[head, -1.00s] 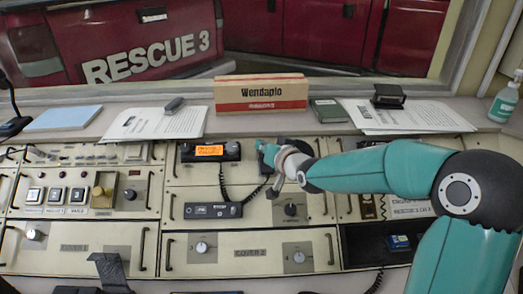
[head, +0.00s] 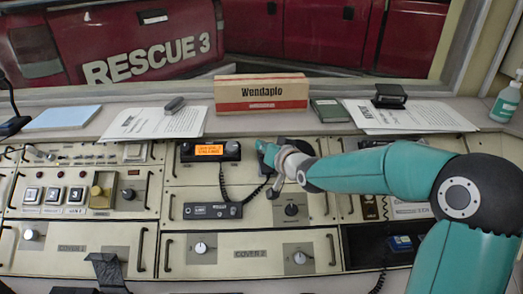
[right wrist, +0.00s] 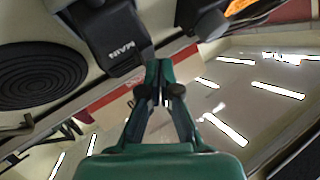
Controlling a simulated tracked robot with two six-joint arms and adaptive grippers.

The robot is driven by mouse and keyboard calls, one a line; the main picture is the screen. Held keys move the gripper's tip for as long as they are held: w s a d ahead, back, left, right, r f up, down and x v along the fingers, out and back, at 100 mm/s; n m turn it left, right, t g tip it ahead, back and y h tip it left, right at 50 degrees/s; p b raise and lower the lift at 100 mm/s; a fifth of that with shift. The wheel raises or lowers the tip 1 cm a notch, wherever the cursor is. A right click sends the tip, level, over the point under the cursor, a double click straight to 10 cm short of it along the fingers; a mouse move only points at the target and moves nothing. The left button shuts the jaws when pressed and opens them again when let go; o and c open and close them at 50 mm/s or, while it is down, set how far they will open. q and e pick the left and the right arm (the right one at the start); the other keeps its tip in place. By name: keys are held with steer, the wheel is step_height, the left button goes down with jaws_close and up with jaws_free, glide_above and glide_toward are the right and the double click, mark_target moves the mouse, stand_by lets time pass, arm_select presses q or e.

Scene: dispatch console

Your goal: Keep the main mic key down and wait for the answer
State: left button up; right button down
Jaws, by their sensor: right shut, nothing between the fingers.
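The main mic (right wrist: 112,42), a black block lettered MAIN, shows at the top of the right wrist view. My right gripper (right wrist: 160,72) is shut and empty, its fingertips at the lower right edge of the mic. They look in contact, but I cannot tell how far the key is pressed. In the head view my right gripper (head: 268,154) is at the upper middle of the console, right of the radio with the lit orange display (head: 209,150). It largely hides the mic there. The display text is too small to read. My left gripper is not in view.
A round black speaker grille (right wrist: 40,75) is beside the mic. A black box (head: 212,210) with a coiled cord is below the radio. The Wendaplo carton (head: 261,94) stands on the ledge behind, near papers (head: 158,122). Square keys (head: 54,195) are at the left.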

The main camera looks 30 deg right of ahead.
steer(key=shift+w+d+f+b, duration=0.1)
steer(key=shift+w+f+b, duration=0.05)
steer(key=shift+f+b, duration=0.2)
steer(key=shift+r, duration=0.15)
stand_by(2.5)
steer(key=shift+s+a+r, duration=0.25)
steer(key=shift+s+r, duration=0.15)
steer(key=shift+r, duration=0.25)
steer(key=shift+s+a+r+p, duration=0.25)
steer(key=shift+s+r+p, duration=0.15)
steer(key=shift+r, duration=0.3)
steer(key=shift+s+a+r+p, duration=0.25)
steer(key=shift+s+r+p, duration=0.1)
steer(key=shift+r, duration=0.35)
steer(key=shift+s+a+r+p, duration=0.3)
steer(key=shift+s+r, duration=0.1)
steer(key=shift+r, duration=0.3)
steer(key=shift+d, duration=0.1)
